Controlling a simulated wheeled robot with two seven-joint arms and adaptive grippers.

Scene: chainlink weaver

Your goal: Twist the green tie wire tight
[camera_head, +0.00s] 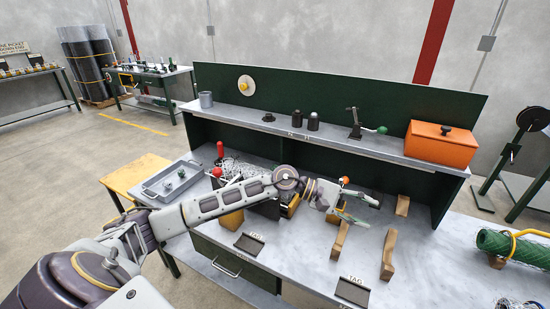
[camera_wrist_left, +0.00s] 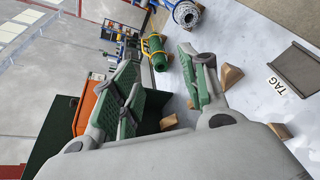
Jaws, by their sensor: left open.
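My left gripper (camera_head: 360,208) is open and empty above the right half of the grey workbench (camera_head: 310,270), near some wooden blocks. Its green-padded fingers stand apart in the left wrist view (camera_wrist_left: 160,68), with no object between them. I cannot make out a green tie wire in either view. A roll of green mesh (camera_head: 512,246) with a yellow band lies at the bench's right end; it also shows beyond the fingers in the left wrist view (camera_wrist_left: 158,60). A crank tool with a green knob (camera_head: 356,126) stands on the upper shelf. My right gripper is not in view.
Wooden blocks (camera_head: 388,255) stand on the bench beside the gripper. An orange box (camera_head: 440,144) sits at the shelf's right end. A grey tray (camera_head: 171,181) is at the left. Dark TAG plates (camera_head: 352,291) lie along the front edge.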

